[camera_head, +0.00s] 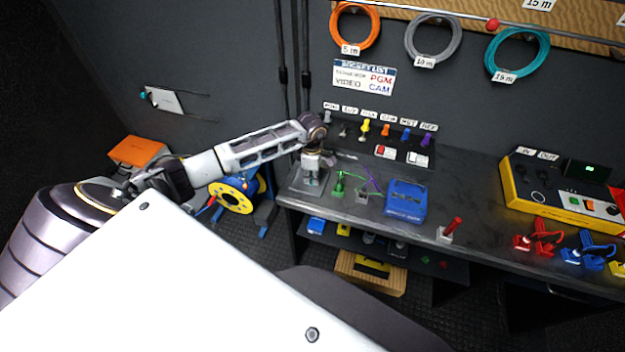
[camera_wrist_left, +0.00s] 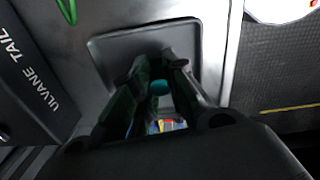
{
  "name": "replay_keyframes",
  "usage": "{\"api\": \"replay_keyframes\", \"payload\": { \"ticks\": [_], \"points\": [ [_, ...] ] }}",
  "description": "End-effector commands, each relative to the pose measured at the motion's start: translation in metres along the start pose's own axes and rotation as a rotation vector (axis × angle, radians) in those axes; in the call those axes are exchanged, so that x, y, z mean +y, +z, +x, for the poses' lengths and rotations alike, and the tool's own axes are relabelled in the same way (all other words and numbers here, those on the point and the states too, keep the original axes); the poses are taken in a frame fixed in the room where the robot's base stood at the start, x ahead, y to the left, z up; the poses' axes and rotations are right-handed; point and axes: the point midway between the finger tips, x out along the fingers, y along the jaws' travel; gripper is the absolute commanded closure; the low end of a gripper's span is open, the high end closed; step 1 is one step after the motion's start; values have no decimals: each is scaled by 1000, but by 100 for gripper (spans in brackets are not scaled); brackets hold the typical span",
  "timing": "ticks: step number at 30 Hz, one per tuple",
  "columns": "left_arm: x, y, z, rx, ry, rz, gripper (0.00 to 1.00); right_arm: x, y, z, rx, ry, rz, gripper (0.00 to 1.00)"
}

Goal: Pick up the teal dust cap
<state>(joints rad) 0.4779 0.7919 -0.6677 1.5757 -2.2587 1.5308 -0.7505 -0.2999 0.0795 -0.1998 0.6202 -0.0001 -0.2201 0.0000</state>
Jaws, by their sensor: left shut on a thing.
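The teal dust cap (camera_wrist_left: 159,87) shows as a small teal patch between the fingers in the left wrist view, and most of it is hidden by them. My left gripper (camera_wrist_left: 160,92) is shut on it, with a grey square tray (camera_wrist_left: 108,48) beneath. In the head view my left gripper (camera_head: 312,183) points down over this tray at the bench's left end. The height of the cap above the tray is hard to tell. My right gripper is not in view.
A green stand (camera_head: 339,184) with thin cables and a blue case (camera_head: 406,201) are right of the tray. A red-handled tool (camera_head: 452,229) stands farther right. A socket panel (camera_head: 380,138) is behind. A yellow reel (camera_head: 236,194) sits below left.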

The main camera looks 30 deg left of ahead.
Motion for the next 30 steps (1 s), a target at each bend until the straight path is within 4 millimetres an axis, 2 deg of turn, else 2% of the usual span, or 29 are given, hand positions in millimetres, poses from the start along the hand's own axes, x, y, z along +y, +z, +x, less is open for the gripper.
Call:
{"api": "replay_keyframes", "payload": {
  "ticks": [8,24,30],
  "points": [
    [1,0,-12,-1,1,1,98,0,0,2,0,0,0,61],
    [2,0,-84,0,3,0,98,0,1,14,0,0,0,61],
    [2,0,-98,0,1,0,98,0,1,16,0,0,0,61]
  ]
}}
